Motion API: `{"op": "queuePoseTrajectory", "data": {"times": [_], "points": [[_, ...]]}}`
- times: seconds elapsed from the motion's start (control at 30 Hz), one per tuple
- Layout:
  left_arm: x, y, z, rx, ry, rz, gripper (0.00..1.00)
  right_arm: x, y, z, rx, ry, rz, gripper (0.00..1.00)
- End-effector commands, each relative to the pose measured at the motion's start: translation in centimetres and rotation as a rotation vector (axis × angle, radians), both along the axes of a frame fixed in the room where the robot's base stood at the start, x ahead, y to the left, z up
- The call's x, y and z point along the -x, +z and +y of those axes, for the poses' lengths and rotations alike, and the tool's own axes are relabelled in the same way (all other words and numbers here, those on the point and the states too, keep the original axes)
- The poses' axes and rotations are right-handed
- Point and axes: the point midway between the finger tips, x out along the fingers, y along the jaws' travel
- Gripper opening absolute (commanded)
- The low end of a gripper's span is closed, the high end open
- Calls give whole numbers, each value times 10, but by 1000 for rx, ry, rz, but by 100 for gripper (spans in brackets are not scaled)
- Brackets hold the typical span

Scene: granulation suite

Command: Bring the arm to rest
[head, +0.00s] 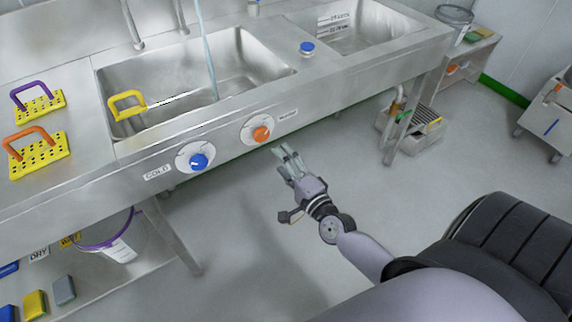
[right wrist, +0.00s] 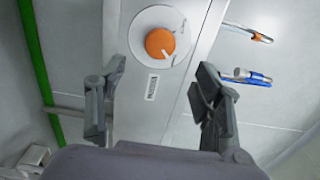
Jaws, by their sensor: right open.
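My right gripper (head: 285,158) is in front of the sink's front panel, just below the orange knob (head: 261,134). In the right wrist view my right gripper (right wrist: 160,105) is open, with nothing between its fingers. The orange knob (right wrist: 160,43) shows ahead of it, above the gap between the fingers, and looks apart from them. The blue knob (head: 198,161), beside the COLD label, is to the left of the gripper. My left gripper is not in view.
A steel sink bench (head: 230,115) runs across the view, with a stream of water (head: 208,50) falling into the left basin. Yellow perforated pieces (head: 38,155) with handles lie at left. A bucket (head: 108,238) stands on the lower shelf. The floor (head: 240,250) below my right arm is clear.

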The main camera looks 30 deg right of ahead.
Motion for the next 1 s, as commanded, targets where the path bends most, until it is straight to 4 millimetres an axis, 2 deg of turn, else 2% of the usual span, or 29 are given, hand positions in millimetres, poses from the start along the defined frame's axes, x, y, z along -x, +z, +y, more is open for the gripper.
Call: {"op": "queuePoseTrajectory", "data": {"times": [0.17, 0.67, 0.73, 0.77, 0.87, 0.97, 1.0], "points": [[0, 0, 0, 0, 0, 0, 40, 11, 1, 0, -1, 0, -1, 61], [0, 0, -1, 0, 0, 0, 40, 11, 0, 0, -1, 0, -1, 61], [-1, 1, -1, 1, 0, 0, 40, 12, -5, 0, 11, 1, 10, 61], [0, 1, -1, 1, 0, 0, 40, 12, -10, 1, 24, 2, 21, 61], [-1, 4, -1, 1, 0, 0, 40, 17, -45, 3, 117, 17, 98, 61], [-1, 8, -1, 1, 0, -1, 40, 31, -106, 8, 280, 56, 230, 61], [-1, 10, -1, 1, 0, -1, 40, 41, -135, 10, 358, 84, 293, 61]]}}
